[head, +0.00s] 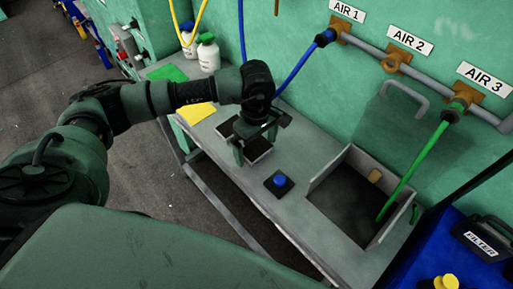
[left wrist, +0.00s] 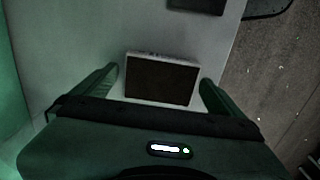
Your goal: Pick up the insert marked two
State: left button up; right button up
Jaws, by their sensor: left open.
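A flat block with a dark top and pale sides, likely an insert (head: 258,148), sits on the grey bench below my left gripper (head: 254,141). In the left wrist view this insert (left wrist: 160,80) lies between the two spread fingers of the left gripper (left wrist: 157,90), with a gap on each side. The gripper is open and points down. A second dark flat piece (head: 229,128) lies beside it, partly hidden by the gripper; a dark piece (left wrist: 197,5) also shows at the top edge of the left wrist view. No number is readable on either. My right gripper is out of view.
The grey bench (head: 225,185) also carries a blue button (head: 280,181), a yellow sheet (head: 197,112), a green sheet (head: 167,73) and two white bottles (head: 208,53). An open bin (head: 348,195) with a green hose (head: 412,170) is at the right. A green wall stands behind.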

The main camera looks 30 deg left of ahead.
pick_arm(q)
jog(key=c, duration=1.8)
jog(key=shift+o, duration=0.2)
jog(key=shift+r, duration=0.1)
